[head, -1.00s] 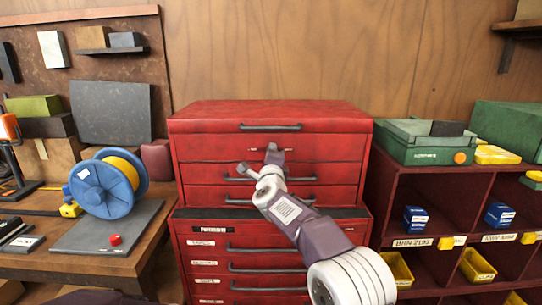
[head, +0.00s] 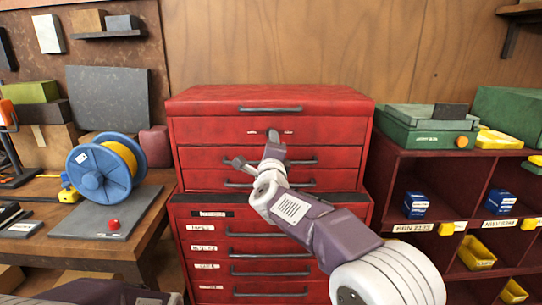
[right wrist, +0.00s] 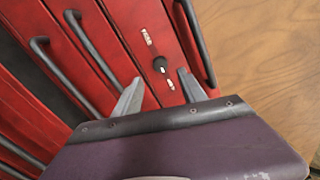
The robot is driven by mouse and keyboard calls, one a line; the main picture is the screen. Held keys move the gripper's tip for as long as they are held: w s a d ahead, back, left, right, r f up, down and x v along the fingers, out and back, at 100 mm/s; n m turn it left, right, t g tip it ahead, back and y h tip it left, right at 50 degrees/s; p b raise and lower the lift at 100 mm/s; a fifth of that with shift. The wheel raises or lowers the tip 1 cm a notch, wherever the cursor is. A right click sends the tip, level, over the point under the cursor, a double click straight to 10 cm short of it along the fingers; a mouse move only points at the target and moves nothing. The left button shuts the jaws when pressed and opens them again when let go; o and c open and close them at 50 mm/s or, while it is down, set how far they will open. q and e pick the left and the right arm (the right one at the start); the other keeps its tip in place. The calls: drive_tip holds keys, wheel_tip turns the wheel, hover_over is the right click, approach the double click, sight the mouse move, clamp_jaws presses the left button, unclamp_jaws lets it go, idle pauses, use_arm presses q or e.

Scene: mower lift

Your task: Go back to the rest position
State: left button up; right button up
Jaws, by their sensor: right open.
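My right gripper (head: 256,150) is open and empty in front of the upper drawers of a red tool cabinet (head: 340,103). The right wrist view shows its two grey fingertips (right wrist: 160,84) spread apart. Between and beyond them is the drawer front with a small black knob (right wrist: 160,64) and a FUSE label (right wrist: 147,37). Nothing is between the fingers. In the head view one fingertip overlaps the knob area. I cannot tell whether the fingers touch the cabinet. All visible drawers look shut. My left gripper is out of view.
A workbench at left holds a blue reel (head: 90,180) and a grey plate with a red button (head: 113,224). A red cubby shelf (head: 400,190) stands close at right, with a green case (head: 420,140) on top and blue boxes and yellow bins inside.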

drive_tip(key=shift+s, duration=1.1)
drive_tip(key=shift+f, duration=0.1)
